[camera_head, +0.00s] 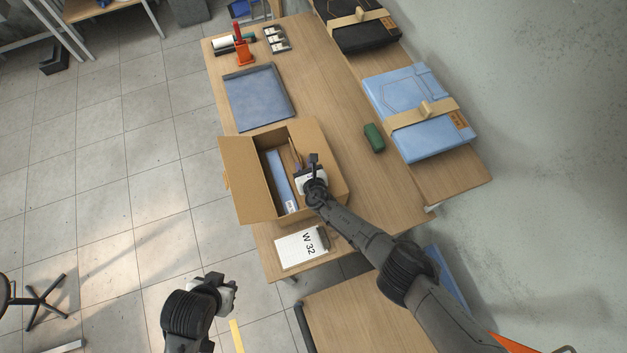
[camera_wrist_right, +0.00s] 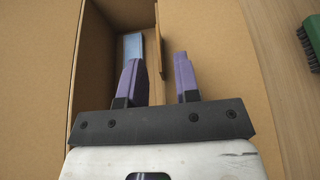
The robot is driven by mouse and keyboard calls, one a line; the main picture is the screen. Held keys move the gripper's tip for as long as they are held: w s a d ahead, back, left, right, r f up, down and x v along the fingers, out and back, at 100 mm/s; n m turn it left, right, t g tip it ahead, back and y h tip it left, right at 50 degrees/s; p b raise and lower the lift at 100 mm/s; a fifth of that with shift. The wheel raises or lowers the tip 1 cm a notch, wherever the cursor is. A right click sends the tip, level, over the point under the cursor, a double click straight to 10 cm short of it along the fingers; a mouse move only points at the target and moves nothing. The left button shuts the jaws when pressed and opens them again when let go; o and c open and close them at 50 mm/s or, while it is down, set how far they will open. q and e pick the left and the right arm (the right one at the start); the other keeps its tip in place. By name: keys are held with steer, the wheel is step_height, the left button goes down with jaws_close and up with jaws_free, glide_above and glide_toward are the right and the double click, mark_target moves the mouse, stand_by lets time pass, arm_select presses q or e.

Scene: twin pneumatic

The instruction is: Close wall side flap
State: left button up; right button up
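An open cardboard box (camera_head: 248,205) sits on the wooden table. Its aisle-side flap (camera_head: 243,160) stands out to the left. The wall-side flap (camera_head: 322,145) spreads to the right, away from the opening; it also shows in the right wrist view (camera_wrist_right: 215,30). A blue item (camera_head: 280,180) lies inside the box. My right gripper (camera_head: 313,165) is over the box's right side. In the right wrist view its purple-grey fingers (camera_wrist_right: 160,80) are apart, with a thin brown cardboard edge (camera_wrist_right: 159,45) beyond and between them. My left gripper (camera_head: 226,292) is low, off the table; its fingers are unclear.
A green brush (camera_head: 373,138) lies right of the box. A blue tray (camera_head: 258,97) is behind it, and a W 32 card (camera_head: 301,247) is in front. Blue (camera_head: 413,108) and black (camera_head: 358,27) packages lie along the wall. The wall closes off the right side.

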steer(key=p+v, duration=0.4)
steer(key=v, duration=0.7)
steer(key=shift+p, duration=0.35)
steer(key=shift+d, duration=0.1)
steer(key=shift+s, duration=0.1)
